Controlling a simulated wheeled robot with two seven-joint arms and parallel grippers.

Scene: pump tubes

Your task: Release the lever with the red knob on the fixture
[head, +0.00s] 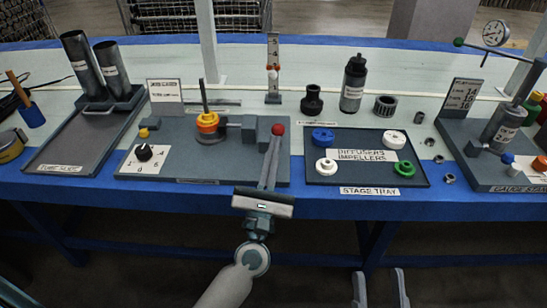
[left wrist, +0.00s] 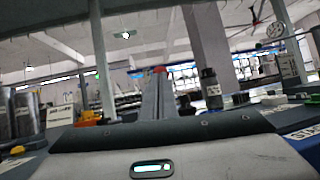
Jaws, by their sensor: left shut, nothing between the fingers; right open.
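The red knob (head: 278,129) is at the right end of the grey fixture (head: 215,168), beside its grey end block. The lever below it is mostly hidden behind my left fingers, so its angle is unclear. My left gripper (head: 274,142) is shut and empty, its fingertips just below the knob in the head view. In the left wrist view the red knob (left wrist: 160,69) shows at the tips of the closed fingers; I cannot tell whether they touch. My right gripper (head: 381,278) is open and empty at the bottom, in front of the table.
On the fixture are an orange-and-yellow ring stack (head: 207,122) with an upright rod, and a black dial (head: 144,152). The stage tray (head: 420,178) with several colored parts is close on the right. A tray with dark tubes (head: 75,150) stands left, a gauge stand (head: 480,165) right.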

